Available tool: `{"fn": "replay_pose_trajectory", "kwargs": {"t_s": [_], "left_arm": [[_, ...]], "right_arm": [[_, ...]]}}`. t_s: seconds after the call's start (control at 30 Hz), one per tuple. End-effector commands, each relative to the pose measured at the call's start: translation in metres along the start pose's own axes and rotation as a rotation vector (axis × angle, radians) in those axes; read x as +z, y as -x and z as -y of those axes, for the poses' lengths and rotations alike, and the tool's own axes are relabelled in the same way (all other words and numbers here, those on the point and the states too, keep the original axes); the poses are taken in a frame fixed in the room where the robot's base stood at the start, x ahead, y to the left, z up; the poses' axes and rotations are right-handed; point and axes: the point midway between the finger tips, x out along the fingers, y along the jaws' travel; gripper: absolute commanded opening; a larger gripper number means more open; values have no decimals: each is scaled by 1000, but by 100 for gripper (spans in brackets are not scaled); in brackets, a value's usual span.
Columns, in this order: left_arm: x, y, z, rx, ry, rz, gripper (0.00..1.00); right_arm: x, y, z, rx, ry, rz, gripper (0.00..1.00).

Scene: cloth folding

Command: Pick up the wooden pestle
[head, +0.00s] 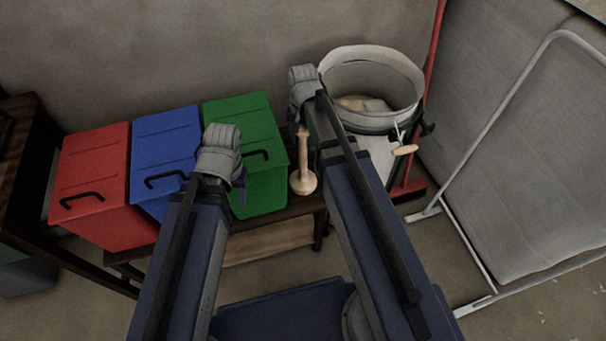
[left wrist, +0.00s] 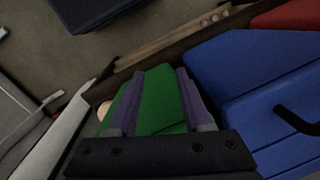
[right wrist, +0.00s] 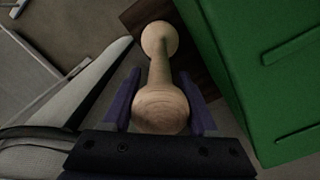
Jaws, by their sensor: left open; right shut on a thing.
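The wooden pestle (head: 303,165) is pale wood and hangs or stands upright at the right end of the bench, beside the green box. My right gripper (head: 300,130) is shut on the pestle near its upper end. In the right wrist view the pestle (right wrist: 161,75) runs away from between the two fingers (right wrist: 163,112), its rounded end nearest the camera. I cannot tell whether its lower knob touches the bench. My left gripper (head: 241,190) is open and empty over the green box; its fingers (left wrist: 158,105) also show in the left wrist view.
A red box (head: 92,180), a blue box (head: 165,150) and the green box (head: 262,130) stand in a row on a dark wooden bench (head: 270,222). A grey bucket (head: 375,62) is behind my right arm. A white metal frame (head: 520,85) stands at right.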

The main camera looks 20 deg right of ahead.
Motion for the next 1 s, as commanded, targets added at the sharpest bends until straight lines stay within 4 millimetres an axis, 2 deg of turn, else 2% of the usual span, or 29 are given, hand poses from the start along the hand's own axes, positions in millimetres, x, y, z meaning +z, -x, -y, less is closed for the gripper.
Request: {"fn": "replay_pose_trajectory", "kwargs": {"t_s": [0.03,0.13,0.17,0.57,0.77,1.0], "left_arm": [[0,0,0,0,0,0,50],[0,0,0,0,0,0,50],[0,0,0,0,0,0,50],[0,7,1,0,0,0,50],[2,25,2,0,0,0,50],[3,58,6,0,0,0,50]], "right_arm": [[0,0,0,0,0,0,16],[0,0,0,0,0,0,4],[0,0,0,0,0,0,3],[0,7,0,0,0,0,3],[0,25,0,0,0,0,3],[0,59,0,0,0,0,3]]}}
